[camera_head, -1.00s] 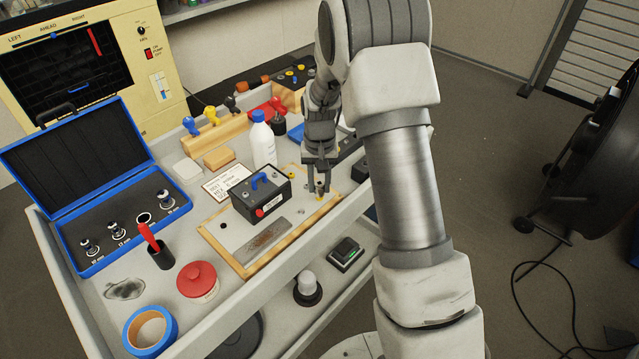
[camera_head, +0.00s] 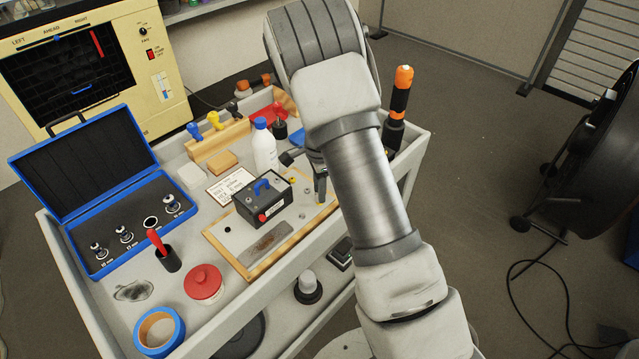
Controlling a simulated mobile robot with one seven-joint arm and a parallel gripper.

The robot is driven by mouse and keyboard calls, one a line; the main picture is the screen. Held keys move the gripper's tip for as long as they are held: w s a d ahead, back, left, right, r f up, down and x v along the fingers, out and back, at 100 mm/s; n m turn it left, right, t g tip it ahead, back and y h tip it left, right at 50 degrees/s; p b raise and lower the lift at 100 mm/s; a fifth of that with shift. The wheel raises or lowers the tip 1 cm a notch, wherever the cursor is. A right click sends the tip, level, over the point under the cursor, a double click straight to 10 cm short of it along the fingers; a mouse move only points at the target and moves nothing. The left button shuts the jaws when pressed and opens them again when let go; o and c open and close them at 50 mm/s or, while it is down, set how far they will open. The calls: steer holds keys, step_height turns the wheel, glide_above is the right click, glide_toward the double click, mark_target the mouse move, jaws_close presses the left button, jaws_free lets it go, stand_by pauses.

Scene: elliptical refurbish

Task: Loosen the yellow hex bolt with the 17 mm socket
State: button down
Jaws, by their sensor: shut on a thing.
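My gripper (camera_head: 320,187) is over the right part of the wood-edged board (camera_head: 250,270) on the cart. My arm hides most of it, and one finger shows pointing down. The 17 mm socket in its jaws is hidden. In the blue socket case (camera_head: 128,258), the third place (camera_head: 151,222) is empty, and the other sockets stand in theirs. A small yellow piece (camera_head: 293,180), possibly a bolt head, shows by the right back corner of the black box (camera_head: 263,199). Whether the gripper's tip touches a bolt cannot be seen.
The black box with a blue handle stands left of my gripper. A white bottle (camera_head: 264,147) stands behind it. An orange and black tool (camera_head: 398,105) stands upright at the cart's right end. A red-lidded jar (camera_head: 204,283) and blue tape (camera_head: 159,332) lie at the front.

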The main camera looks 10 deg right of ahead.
steer(key=m+p, duration=0.1)
steer(key=m, duration=0.1)
steer(key=shift+r+m, duration=0.1)
steer(key=shift+m, duration=0.3)
steer(key=shift+f+b, duration=0.3)
steer(key=shift+f, duration=0.45)
stand_by(1.6)
steer(key=n+b, duration=0.1)
steer(key=n, duration=0.2)
steer(key=shift+f, duration=0.1)
steer(key=shift+n, duration=0.4)
steer(key=shift+r+p, duration=1.05)
steer(key=shift+r, duration=0.6)
steer(key=shift+r+p, duration=2.15)
steer(key=shift+r, duration=0.8)
